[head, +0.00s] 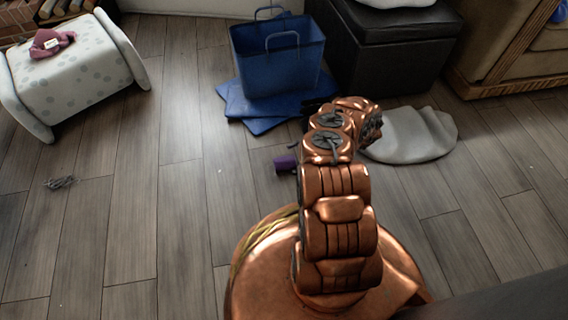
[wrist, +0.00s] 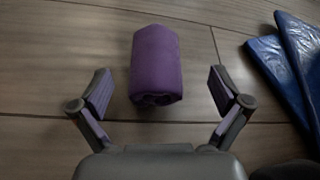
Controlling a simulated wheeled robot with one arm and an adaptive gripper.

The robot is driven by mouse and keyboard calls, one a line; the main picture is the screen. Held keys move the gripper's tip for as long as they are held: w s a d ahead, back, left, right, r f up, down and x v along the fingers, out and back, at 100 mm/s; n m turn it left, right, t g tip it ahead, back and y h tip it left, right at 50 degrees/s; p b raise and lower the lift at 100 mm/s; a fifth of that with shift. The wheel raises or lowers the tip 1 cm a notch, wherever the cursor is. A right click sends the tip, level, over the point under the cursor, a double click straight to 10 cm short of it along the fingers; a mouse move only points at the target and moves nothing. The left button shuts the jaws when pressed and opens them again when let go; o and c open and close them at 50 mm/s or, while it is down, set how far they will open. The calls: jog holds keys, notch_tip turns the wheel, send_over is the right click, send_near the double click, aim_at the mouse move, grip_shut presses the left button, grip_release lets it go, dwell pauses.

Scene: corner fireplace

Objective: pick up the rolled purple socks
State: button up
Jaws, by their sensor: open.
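The rolled purple socks (head: 285,164) lie on the wooden floor, left of my copper arm in the head view and partly hidden by it. In the wrist view the socks (wrist: 155,65) are a purple roll at upper centre, with the coiled end facing my gripper. My gripper (wrist: 162,90) is open and empty. Its two fingers stand apart to the left and right of the near end of the roll, with a gap on each side. In the head view my arm hides most of the gripper.
A blue bag (head: 278,62) stands on flat blue pieces (head: 232,104) behind the socks. A grey-white cloth (head: 412,136) lies right of my arm. A black ottoman (head: 385,60) stands behind. A spotted bench (head: 75,75) holds a pink cloth (head: 50,43). The left floor is mostly clear.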

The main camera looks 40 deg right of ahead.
aim_at(281, 163)
jog(key=b+x, duration=0.2)
jog(key=x, duration=0.3)
jog(key=shift+s+a+r+b, duration=0.1)
jog(key=shift+s+b, duration=0.05)
jog(key=shift+b, duration=0.2)
jog(key=c, duration=1.1)
